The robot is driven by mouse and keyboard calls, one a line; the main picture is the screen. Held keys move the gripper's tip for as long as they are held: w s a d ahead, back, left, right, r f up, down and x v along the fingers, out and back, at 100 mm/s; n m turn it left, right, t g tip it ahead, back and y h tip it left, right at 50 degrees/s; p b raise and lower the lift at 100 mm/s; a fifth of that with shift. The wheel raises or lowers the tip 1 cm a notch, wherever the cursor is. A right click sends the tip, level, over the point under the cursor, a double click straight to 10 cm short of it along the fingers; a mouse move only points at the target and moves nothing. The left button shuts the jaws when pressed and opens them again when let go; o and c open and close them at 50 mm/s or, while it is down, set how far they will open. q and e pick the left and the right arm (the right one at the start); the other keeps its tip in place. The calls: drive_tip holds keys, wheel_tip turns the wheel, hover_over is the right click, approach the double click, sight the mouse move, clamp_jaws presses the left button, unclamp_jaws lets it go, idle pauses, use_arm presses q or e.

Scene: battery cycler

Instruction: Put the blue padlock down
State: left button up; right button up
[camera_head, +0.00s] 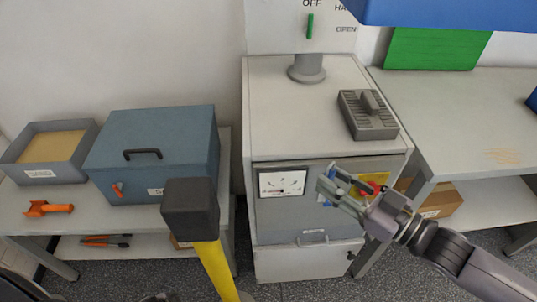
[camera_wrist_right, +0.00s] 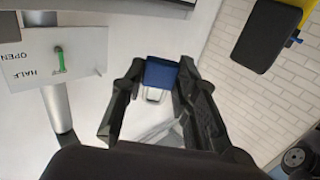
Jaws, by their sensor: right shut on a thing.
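My right gripper (camera_head: 340,188) is in front of the grey cabinet's front panel, near its gauge and the red knob on a yellow plate. In the right wrist view, the blue padlock (camera_wrist_right: 161,72) sits between the fingertips of this gripper (camera_wrist_right: 158,80), which is shut on it. The padlock's pale shackle (camera_wrist_right: 153,95) shows beside its blue body. In the head view only a small bit of blue shows at the fingers, so the padlock's outline is hard to make out. My left gripper is not in view.
The grey cabinet (camera_head: 275,115) has a dark ribbed block (camera_head: 368,115) on top and free room around it. A blue box (camera_head: 150,160), a grey tray (camera_head: 48,172) and an orange tool (camera_head: 48,208) are on the left bench.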

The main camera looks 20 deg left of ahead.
use_arm(q)
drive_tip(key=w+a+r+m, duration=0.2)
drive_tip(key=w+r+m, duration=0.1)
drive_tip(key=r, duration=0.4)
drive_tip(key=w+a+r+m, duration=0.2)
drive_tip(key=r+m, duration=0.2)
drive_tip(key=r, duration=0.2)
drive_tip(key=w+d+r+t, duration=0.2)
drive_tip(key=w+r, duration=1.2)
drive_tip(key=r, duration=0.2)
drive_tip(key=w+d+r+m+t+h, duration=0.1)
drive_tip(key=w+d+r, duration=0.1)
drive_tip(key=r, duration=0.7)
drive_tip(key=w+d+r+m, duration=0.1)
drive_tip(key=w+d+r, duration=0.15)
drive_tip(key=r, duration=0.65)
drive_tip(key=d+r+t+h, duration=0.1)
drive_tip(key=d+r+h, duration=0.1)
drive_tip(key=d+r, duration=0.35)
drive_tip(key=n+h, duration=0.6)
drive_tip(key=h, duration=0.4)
approach(329, 173)
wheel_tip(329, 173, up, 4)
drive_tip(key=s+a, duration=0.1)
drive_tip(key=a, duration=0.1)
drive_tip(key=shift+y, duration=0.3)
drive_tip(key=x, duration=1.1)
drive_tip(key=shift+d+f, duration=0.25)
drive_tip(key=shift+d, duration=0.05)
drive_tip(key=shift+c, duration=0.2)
